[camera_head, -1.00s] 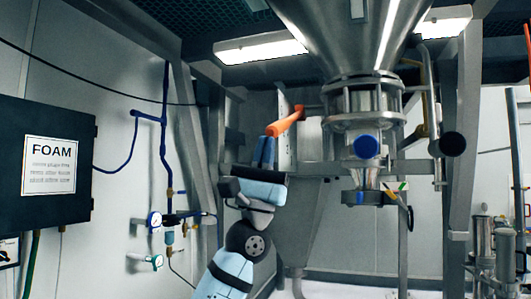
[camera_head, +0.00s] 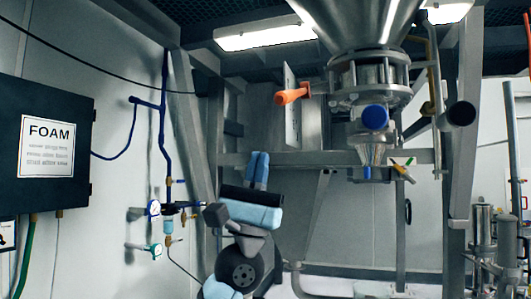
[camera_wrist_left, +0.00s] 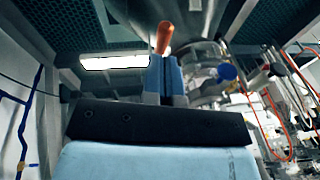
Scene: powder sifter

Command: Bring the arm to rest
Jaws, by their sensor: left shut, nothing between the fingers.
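My left gripper (camera_head: 257,168) points upward in the middle of the head view, its two blue fingers shut together and empty. It stands below and to the left of the orange handle (camera_head: 291,96) on the sifter's metal plate, clear of it. In the left wrist view the shut fingers (camera_wrist_left: 165,75) point up, and the orange handle (camera_wrist_left: 164,37) shows just beyond their tips. My right gripper is in neither view.
The steel hopper (camera_head: 365,20) with its clamp ring and blue cap (camera_head: 375,117) hangs right of my arm. A black FOAM box (camera_head: 45,150) and blue pipes with gauges (camera_head: 154,208) are on the left wall. Steel frame posts (camera_head: 465,120) stand at right.

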